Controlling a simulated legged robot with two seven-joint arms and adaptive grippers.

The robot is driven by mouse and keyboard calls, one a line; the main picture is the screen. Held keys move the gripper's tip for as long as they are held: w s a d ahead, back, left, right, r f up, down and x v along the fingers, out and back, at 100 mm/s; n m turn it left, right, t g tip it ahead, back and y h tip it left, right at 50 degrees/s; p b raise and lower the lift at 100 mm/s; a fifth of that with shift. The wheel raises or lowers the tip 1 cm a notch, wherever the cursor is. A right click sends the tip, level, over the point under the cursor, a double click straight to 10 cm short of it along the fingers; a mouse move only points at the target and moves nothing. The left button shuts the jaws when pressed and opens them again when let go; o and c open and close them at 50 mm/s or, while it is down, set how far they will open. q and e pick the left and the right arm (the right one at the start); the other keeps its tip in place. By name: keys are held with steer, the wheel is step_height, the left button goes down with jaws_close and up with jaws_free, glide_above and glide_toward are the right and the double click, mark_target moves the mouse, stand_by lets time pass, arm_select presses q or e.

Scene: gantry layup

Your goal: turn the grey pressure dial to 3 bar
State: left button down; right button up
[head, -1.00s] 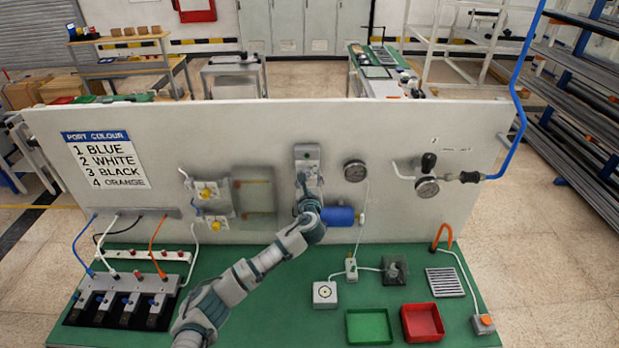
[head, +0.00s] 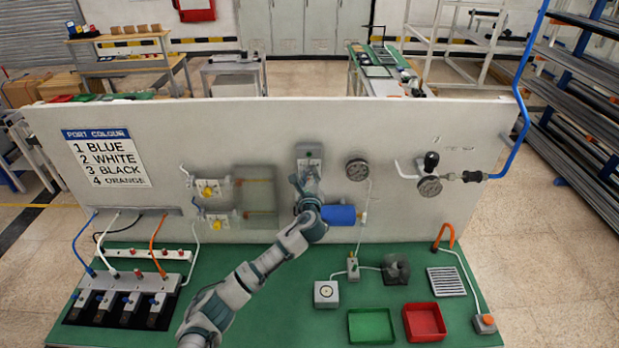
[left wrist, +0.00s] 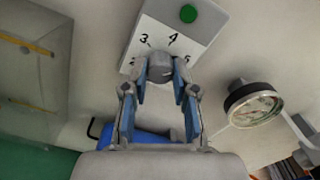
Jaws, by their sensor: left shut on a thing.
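The grey pressure dial (left wrist: 160,66) shows as a round knob on a pale scale plate (left wrist: 190,28) in the left wrist view. The marks 3 and 4 are readable above the knob; other marks are partly covered by my fingers. My left gripper (left wrist: 160,80) is shut on the knob, with a blue-padded finger on each side. In the head view the plate (head: 309,152) is on the upright panel, and my left gripper (head: 306,182) covers the knob. I cannot tell which mark the knob points to. My right gripper is not in view.
A round gauge (head: 357,170) is right of the dial, and another gauge (head: 429,187) is farther right. A clear cover (left wrist: 30,65) is at the left. A green tray (head: 371,326) and a red tray (head: 424,322) lie on the bench.

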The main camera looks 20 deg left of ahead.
arm_select(q)
steer(key=n+b, duration=0.1)
steer(key=n, duration=0.3)
steer(key=shift+f+n, duration=0.15)
steer(key=shift+n, duration=0.15)
steer(key=n+b, duration=0.2)
steer(key=n, duration=0.3)
steer(key=shift+f+n, duration=0.1)
steer(key=shift+n, duration=0.2)
steer(key=n+b, duration=0.1)
steer(key=n, duration=0.4)
steer(key=shift+b, duration=0.4)
steer(key=shift+f+n+b, duration=0.2)
steer(key=shift+n+b, duration=0.65)
steer(key=shift+n, duration=1.95)
steer(key=c, duration=0.9)
jaws_free()
steer(key=shift+r, duration=0.2)
